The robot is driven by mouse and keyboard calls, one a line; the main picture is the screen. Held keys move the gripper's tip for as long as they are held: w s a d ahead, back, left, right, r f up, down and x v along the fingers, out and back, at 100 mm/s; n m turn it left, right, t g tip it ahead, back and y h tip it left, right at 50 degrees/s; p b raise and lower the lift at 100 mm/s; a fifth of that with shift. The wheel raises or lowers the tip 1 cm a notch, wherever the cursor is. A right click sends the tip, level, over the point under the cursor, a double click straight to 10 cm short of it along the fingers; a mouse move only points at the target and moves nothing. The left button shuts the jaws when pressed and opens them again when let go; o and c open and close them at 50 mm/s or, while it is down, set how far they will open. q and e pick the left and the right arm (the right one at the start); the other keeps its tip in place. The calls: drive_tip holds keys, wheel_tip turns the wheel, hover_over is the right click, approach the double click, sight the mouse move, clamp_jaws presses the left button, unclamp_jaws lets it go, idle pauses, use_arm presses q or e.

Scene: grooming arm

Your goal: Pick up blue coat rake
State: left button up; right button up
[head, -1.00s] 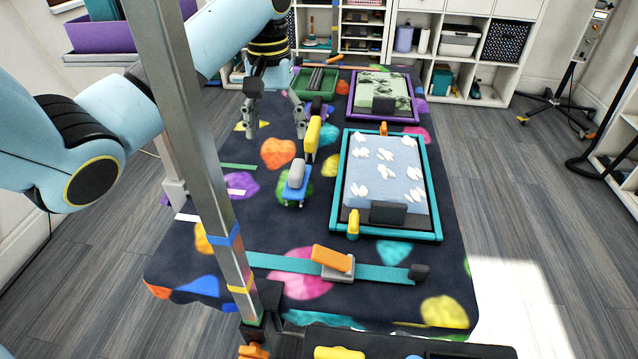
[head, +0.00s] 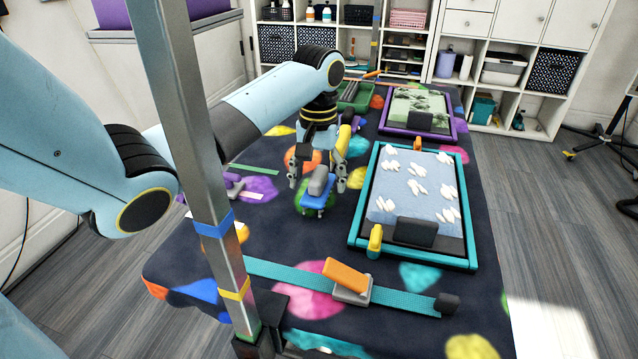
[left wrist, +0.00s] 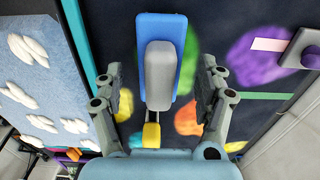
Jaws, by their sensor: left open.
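The blue coat rake (head: 318,198) lies on the dark patterned table mat. It has a blue head with a grey block on top, and in the left wrist view its yellow handle (left wrist: 151,135) points toward the gripper's palm. My left gripper (head: 317,180) is open, with one finger on each side of the rake. In the left wrist view the grey block (left wrist: 160,78) sits between the open fingers, with gaps at both sides. The far part of the handle is partly hidden behind the gripper in the head view. My right gripper is not in view.
A teal-framed tray (head: 358,215) with a light blue pad stands right of the rake, close to the gripper. A purple-framed tray (head: 455,130) lies behind it. A metal post (head: 195,130) rises at the left, and a teal strap (head: 400,299) crosses the front.

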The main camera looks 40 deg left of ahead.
sight(319, 173)
use_arm(q)
wheel_tip(319, 173, down, 3)
drive_tip(key=shift+f, duration=0.1)
drive_tip(key=c, duration=1.4)
drive_tip(key=shift+o, duration=0.2)
wheel_tip(319, 173, up, 10)
drive_tip(key=shift+r+p, duration=0.1)
drive_tip(key=shift+p, duration=0.7)
